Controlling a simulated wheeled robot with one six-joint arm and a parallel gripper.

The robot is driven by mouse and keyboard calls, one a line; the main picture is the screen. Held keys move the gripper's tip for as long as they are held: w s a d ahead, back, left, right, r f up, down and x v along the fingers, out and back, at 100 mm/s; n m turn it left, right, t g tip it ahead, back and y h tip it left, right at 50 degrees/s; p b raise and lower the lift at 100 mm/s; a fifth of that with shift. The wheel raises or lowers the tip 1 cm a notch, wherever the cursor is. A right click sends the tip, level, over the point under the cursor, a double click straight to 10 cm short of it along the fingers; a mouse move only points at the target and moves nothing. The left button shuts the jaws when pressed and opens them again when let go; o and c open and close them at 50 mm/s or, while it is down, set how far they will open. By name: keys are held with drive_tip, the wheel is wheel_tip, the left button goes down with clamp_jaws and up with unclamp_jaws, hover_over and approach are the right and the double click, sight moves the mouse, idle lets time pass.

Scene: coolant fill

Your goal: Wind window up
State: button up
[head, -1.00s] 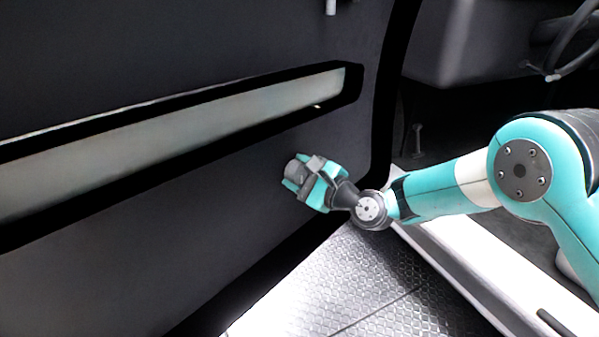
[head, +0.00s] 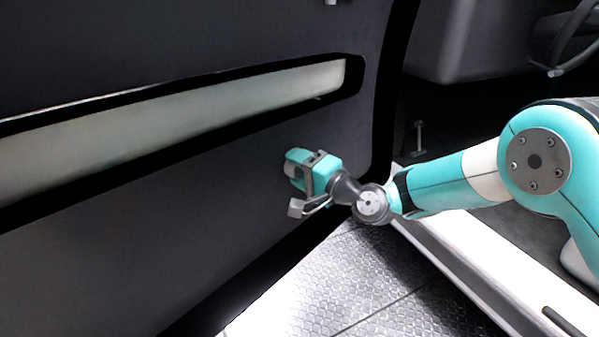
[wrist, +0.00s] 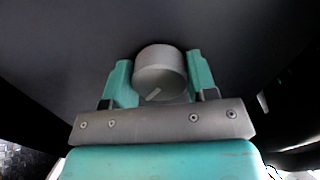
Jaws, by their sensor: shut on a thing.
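A grey round knob (wrist: 160,73) with a light line mark on its face sits on the dark door panel (head: 230,190). In the wrist view my gripper (wrist: 160,80) has one teal finger on each side of the knob and is shut on it. The mark on the knob slants up to the right. In the head view my gripper (head: 292,170) is at the door panel, below the right end of the long pale strip, and mostly hides the knob. No window glass can be told for sure.
A long pale strip (head: 200,115) in a black frame runs across the door above my gripper. A textured metal step (head: 340,280) lies below. A steering wheel (head: 575,40) and a pedal (head: 419,138) show inside the cab at right.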

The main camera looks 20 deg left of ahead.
drive_tip(key=n+b, duration=0.1)
drive_tip(key=n, duration=0.1)
drive_tip(key=n+b, duration=0.1)
drive_tip(key=shift+s+f+n, duration=0.1)
drive_tip(key=shift+f+n, duration=0.1)
drive_tip(key=shift+n, duration=0.2)
drive_tip(key=n+b, duration=0.2)
drive_tip(key=n, duration=0.1)
drive_tip(key=shift+f+n, duration=0.1)
drive_tip(key=shift+n, duration=0.2)
drive_tip(key=n+b, duration=0.3)
drive_tip(key=shift+n, duration=0.3)
drive_tip(key=n+b, duration=0.3)
drive_tip(key=shift+f+n+b, duration=0.1)
drive_tip(key=shift+n+b, duration=0.2)
drive_tip(key=n+b, duration=0.9)
drive_tip(key=n, duration=0.1)
drive_tip(key=shift+r+b, duration=0.2)
drive_tip(key=shift+b, duration=0.1)
drive_tip(key=shift+n, duration=0.3)
